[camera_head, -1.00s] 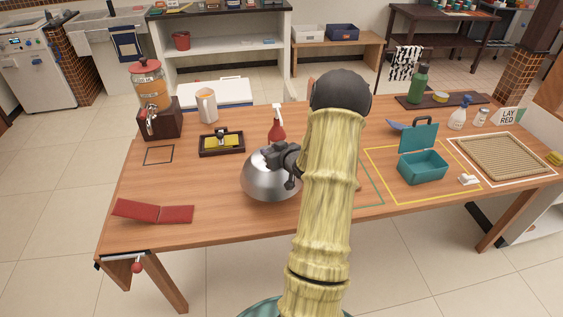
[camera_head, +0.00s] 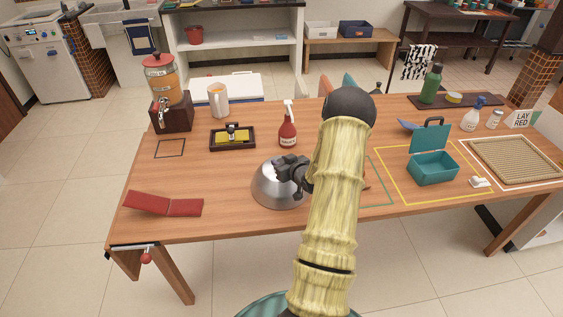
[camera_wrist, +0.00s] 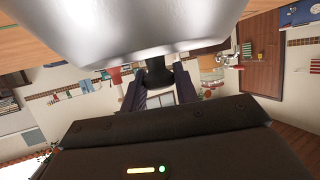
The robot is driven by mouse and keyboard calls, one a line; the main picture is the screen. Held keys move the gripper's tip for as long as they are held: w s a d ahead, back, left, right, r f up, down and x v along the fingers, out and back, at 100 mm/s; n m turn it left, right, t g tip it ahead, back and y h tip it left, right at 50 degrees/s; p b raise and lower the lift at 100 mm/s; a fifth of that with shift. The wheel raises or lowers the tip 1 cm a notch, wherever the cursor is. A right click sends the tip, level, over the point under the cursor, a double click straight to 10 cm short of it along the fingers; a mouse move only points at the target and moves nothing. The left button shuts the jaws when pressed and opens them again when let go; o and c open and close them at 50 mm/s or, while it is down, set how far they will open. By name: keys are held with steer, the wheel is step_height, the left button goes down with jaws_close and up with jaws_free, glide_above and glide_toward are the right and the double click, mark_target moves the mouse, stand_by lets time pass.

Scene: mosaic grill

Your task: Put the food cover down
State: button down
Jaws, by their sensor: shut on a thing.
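The food cover is a shiny metal dome (camera_head: 272,190) near the front middle of the table, left of my arm in the head view. It fills the top of the wrist view (camera_wrist: 140,30). My gripper (camera_head: 290,168) is shut on its dark knob (camera_wrist: 156,72), which shows between the fingers in the wrist view. The dome looks roughly upright, its rim close to the tabletop (camera_head: 230,222). I cannot tell whether the rim touches the wood. My arm hides its right side and whatever lies behind.
A red bottle (camera_head: 288,132) stands behind the dome, and a black tray with a yellow sponge (camera_head: 232,138) behind to the left. A red folded item (camera_head: 165,205) lies at front left. A teal box (camera_head: 433,168) sits in a yellow outline to the right. Wood left of the dome is clear.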

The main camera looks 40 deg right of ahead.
steer(key=shift+f, duration=0.1)
steer(key=c, duration=1.1)
jaws_free()
steer(key=shift+s+r, duration=0.1)
steer(key=shift+r, duration=0.1)
steer(key=b+v, duration=0.1)
steer(key=v, duration=1.1)
